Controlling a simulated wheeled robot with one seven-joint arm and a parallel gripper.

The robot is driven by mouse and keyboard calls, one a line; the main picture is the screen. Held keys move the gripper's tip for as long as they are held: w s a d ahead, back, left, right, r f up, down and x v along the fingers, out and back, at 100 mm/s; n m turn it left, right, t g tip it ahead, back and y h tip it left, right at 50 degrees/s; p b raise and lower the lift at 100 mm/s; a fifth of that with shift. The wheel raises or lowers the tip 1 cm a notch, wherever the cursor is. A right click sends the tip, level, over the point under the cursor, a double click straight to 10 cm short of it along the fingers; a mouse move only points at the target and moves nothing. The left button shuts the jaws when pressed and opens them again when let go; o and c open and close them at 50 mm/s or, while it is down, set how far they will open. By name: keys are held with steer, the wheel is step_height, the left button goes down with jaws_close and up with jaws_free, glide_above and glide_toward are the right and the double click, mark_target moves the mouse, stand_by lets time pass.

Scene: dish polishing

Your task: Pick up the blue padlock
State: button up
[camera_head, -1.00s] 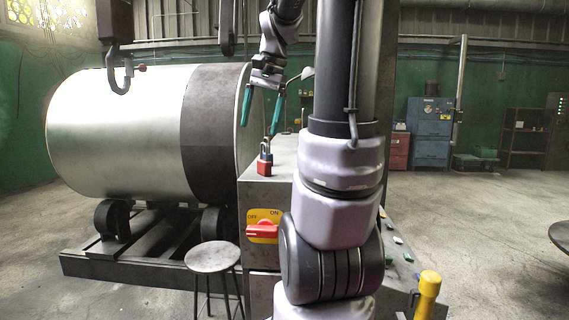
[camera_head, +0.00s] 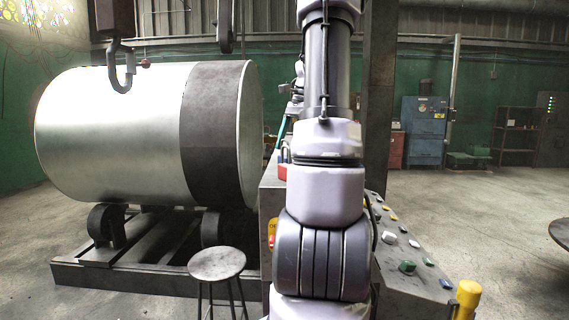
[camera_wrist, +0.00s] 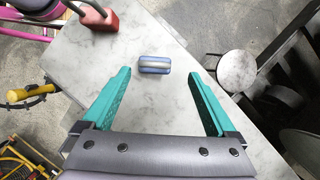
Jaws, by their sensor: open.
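The blue padlock (camera_wrist: 155,64) stands on the pale marbled top of the cabinet (camera_wrist: 157,110). In the wrist view it is seen from above, with a light grey band across its middle. My gripper (camera_wrist: 159,73) is open, with its two teal fingers on either side of and just short of the blue padlock, not visibly touching it. A red padlock (camera_wrist: 97,20) with a grey shackle is at the upper left, outside the left finger. In the head view my arm hides the blue padlock and most of my gripper; a sliver of the red padlock (camera_head: 282,172) shows.
A large metal drum (camera_head: 120,130) lies on rollers left of the cabinet. A round stool (camera_head: 217,263) stands in front, also seen in the wrist view (camera_wrist: 237,70). A sloped panel with coloured buttons (camera_head: 405,266) is at the right, near a yellow post (camera_head: 467,298).

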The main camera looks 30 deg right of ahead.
mark_target(285, 156)
steer(key=x, duration=0.3)
steer(key=shift+s+a+f, duration=0.3)
steer(key=shift+s, duration=0.1)
steer(key=shift+a+f, duration=0.2)
steer(key=shift+f, duration=0.3)
jaws_close()
step_height(285, 156, up, 10)
steer(key=shift+r, duration=0.1)
